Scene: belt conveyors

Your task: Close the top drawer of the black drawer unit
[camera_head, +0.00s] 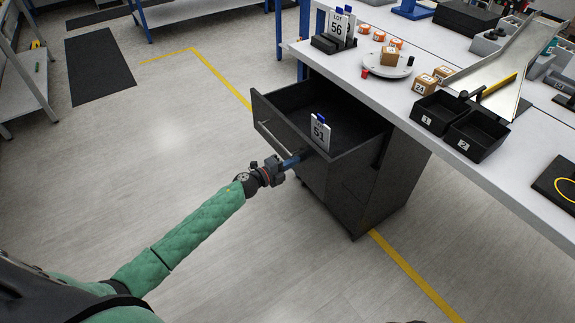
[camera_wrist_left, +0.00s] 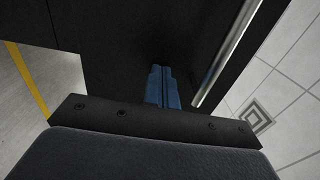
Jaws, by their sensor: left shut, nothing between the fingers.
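The black drawer unit (camera_head: 352,195) stands under the workbench. Its top drawer (camera_head: 292,135) is pulled out toward the left, with a silver bar handle (camera_head: 275,139) on its front. A card marked 51 (camera_head: 320,132) stands upright in the drawer. My left gripper (camera_head: 291,161) is shut, with its fingertips at the right part of the drawer front. In the left wrist view the blue fingers (camera_wrist_left: 163,88) are together against or close to the dark front, beside the handle (camera_wrist_left: 225,58); contact is not certain. My right gripper is not in view.
The workbench (camera_head: 480,170) above holds two black bins (camera_head: 476,136), a turntable (camera_head: 388,66), small boxes (camera_head: 424,84) and a metal chute (camera_head: 512,66). A card marked 56 (camera_head: 338,27) stands at its left end. The floor left of the drawer is clear.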

